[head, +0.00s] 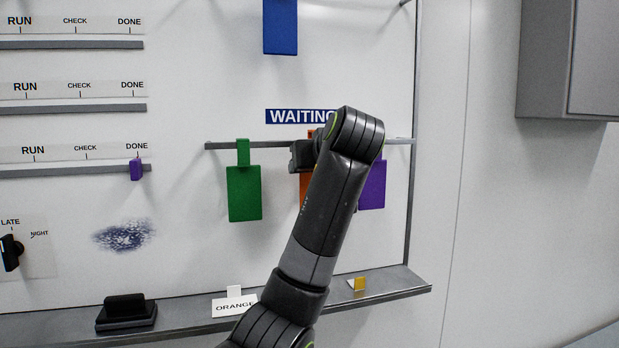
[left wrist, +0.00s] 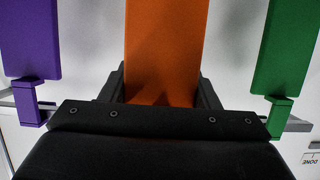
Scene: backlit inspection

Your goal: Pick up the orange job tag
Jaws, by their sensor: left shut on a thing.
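The orange job tag (head: 305,187) hangs at the rail (head: 222,146) under the WAITING sign, mostly hidden behind my left arm in the head view. My left gripper (head: 303,155) is at the tag's upper part. In the left wrist view the orange tag (left wrist: 165,45) stands between the two dark fingers of my left gripper (left wrist: 162,92), which is shut on it. Whether the tag's top still touches the rail is hidden. My right gripper is in neither view.
A green tag (head: 244,193) hangs left of the orange one and a purple tag (head: 373,187) right of it, both close by. A blue tag (head: 280,27) is higher up. The ledge below holds an eraser (head: 126,309), an ORANGE card (head: 234,306) and a yellow block (head: 357,284).

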